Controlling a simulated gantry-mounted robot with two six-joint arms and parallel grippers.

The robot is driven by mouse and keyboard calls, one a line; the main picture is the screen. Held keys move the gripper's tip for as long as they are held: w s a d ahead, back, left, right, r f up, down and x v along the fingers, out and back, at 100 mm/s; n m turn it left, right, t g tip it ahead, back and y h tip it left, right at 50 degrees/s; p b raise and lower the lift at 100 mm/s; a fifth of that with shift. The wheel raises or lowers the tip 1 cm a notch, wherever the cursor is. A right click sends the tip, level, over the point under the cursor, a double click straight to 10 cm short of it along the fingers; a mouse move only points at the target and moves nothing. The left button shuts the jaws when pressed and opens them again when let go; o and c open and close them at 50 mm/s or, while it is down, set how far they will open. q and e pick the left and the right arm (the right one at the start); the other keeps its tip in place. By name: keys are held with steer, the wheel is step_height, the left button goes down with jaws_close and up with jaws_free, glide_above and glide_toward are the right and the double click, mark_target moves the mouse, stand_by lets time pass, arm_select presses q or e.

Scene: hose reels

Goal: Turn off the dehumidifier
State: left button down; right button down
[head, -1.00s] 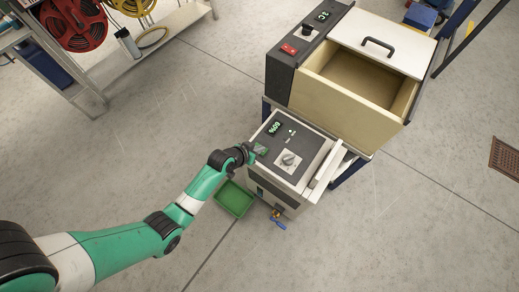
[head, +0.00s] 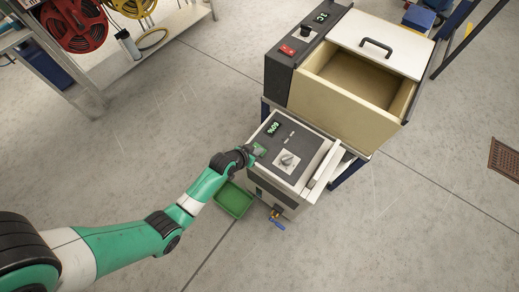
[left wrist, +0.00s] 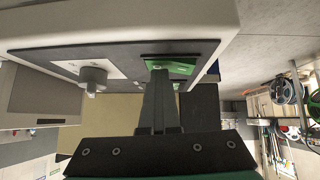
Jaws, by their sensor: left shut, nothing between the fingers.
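The dehumidifier (head: 310,150) appears to be the light grey box with a dark top panel in the middle of the head view. Its panel has a lit percent display (head: 271,129), a knob (head: 288,159) and a green switch (head: 261,150) near the left edge. The left wrist view shows the green switch (left wrist: 190,67) and the knob (left wrist: 93,79) close up. My left gripper (head: 253,152) is shut and empty. Its fingertips (left wrist: 159,72) overlap the green switch in the wrist view; I cannot tell whether they press it. My right gripper is not in view.
A larger box with an open wooden drawer (head: 345,107), a red switch (head: 288,50) and a knob (head: 305,33) stands behind. A green tray (head: 234,200) lies on the floor beside the dehumidifier. A shelf with hose reels (head: 75,24) is at upper left.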

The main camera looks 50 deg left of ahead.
arm_select(q)
steer(key=shift+s+a+r, duration=0.15)
steer(key=shift+a+r, duration=0.1)
steer(key=shift+a, duration=0.45)
steer(key=shift+r+p, duration=0.25)
steer(key=shift+p, duration=0.2)
steer(key=r+p, duration=0.4)
steer(key=p, duration=0.1)
steer(key=shift+d+r, duration=0.3)
steer(key=shift+r, duration=0.1)
steer(key=d+p+v, duration=0.1)
steer(key=p+v, duration=0.3)
steer(key=v, duration=0.4)
steer(key=shift+s+d, duration=0.3)
steer(key=shift+s, duration=0.2)
